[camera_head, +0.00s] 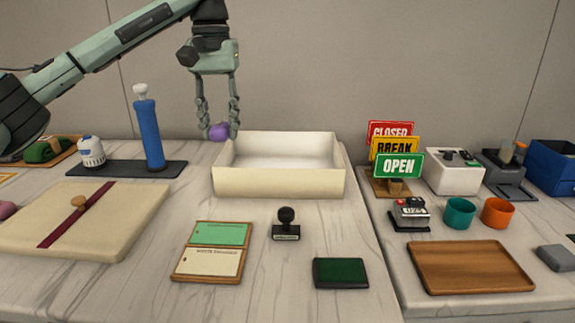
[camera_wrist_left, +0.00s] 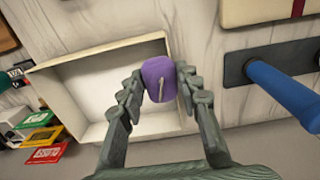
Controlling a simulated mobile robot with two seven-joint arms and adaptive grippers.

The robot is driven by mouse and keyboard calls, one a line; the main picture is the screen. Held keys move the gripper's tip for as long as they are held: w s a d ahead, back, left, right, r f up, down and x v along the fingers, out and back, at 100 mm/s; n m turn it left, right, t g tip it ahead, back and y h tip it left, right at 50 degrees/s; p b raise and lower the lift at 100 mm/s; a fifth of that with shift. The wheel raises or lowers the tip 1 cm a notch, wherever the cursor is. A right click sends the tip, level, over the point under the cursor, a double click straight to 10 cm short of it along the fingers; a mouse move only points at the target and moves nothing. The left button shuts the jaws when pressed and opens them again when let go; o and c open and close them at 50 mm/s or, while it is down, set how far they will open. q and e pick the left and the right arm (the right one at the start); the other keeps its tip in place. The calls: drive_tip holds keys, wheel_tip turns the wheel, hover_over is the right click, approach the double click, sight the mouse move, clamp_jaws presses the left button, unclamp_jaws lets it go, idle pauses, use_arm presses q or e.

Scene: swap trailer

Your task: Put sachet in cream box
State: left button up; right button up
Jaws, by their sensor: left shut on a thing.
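A purple sachet (camera_head: 219,131) is held between the fingertips of my left gripper (camera_head: 219,130), which is shut on it. In the left wrist view the sachet (camera_wrist_left: 158,79) sits between the two fingers (camera_wrist_left: 160,85). The cream box (camera_head: 280,181) stands open on the table, and its inside looks empty. In the head view the sachet is by the box's back left corner; in the left wrist view the box (camera_wrist_left: 60,66) lies mostly to the left of the gripper. My right gripper is not in view.
A blue cylinder (camera_head: 149,134) stands on a dark base left of the box. A wrapped cream parcel (camera_head: 115,220) lies front left. A stamp (camera_head: 286,226) and cards (camera_head: 213,252) lie in front. Signs (camera_head: 400,166) stand to the right.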

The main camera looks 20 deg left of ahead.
use_arm(q)
drive_tip(key=w+d+f, duration=0.1)
drive_tip(key=d+f, duration=0.1)
drive_tip(key=d, duration=0.1)
drive_tip(key=w+d+f, duration=0.1)
drive_tip(key=d+f, duration=0.1)
drive_tip(key=d, duration=0.2)
drive_tip(key=w+d+f, duration=0.1)
drive_tip(key=d+f, duration=0.1)
drive_tip(key=d, duration=0.1)
drive_tip(key=shift+w+d+f+p, duration=0.1)
drive_tip(key=shift+d+f+p, duration=0.2)
drive_tip(key=shift+d+f, duration=0.1)
wheel_tip(320, 180, down, 4)
drive_tip(key=shift+f, duration=0.15)
drive_tip(key=o, duration=1)
drive_tip(key=shift+c, duration=0.2)
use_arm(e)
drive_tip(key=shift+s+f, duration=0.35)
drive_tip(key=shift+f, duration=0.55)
